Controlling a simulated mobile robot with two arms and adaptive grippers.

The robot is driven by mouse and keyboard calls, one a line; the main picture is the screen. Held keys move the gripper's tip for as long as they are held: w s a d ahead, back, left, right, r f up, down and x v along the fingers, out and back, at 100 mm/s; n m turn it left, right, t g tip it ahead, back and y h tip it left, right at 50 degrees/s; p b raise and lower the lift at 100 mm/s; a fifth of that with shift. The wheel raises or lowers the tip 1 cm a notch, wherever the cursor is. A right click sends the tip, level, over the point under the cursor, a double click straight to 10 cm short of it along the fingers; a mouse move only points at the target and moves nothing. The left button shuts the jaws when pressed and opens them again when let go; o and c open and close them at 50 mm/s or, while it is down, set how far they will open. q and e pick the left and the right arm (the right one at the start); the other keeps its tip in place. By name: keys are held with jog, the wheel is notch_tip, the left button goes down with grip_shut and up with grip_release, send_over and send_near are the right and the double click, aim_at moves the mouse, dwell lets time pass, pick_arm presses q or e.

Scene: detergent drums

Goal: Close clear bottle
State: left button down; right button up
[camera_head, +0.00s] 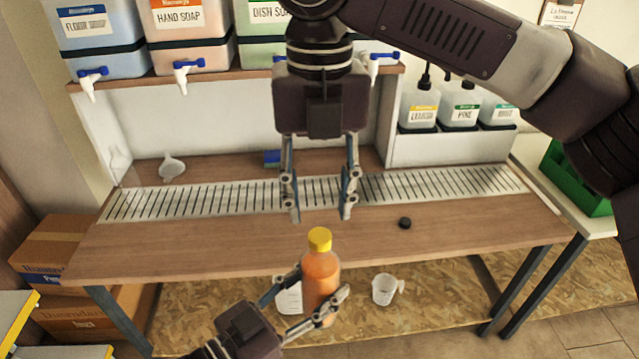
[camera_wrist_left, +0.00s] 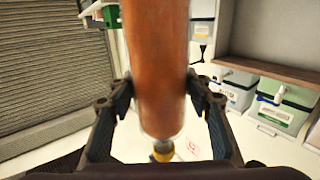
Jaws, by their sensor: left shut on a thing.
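A bottle of orange liquid (camera_head: 321,272) with a yellow cap (camera_head: 320,239) on its neck is upright in front of the table's front edge. My left gripper (camera_head: 311,301) is shut on its lower body. In the left wrist view the bottle (camera_wrist_left: 158,70) fills the middle between the fingers, its yellow cap (camera_wrist_left: 163,150) below; how tightly the cap sits cannot be told. My right gripper (camera_head: 320,212) is open and empty above the cap, fingers pointing down. A faint clear bottle (camera_head: 118,165) stands at the table's back left.
The wooden table (camera_head: 200,245) has a slotted metal strip. A small black cap (camera_head: 405,222) lies right of my right gripper. A funnel (camera_head: 172,166) is at the back left. A clear measuring cup (camera_head: 384,289) and a labelled white container (camera_head: 290,298) show below the table edge.

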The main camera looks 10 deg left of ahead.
aim_at(320, 235)
jog(key=shift+f, duration=2.8)
jog(key=shift+c, duration=0.2)
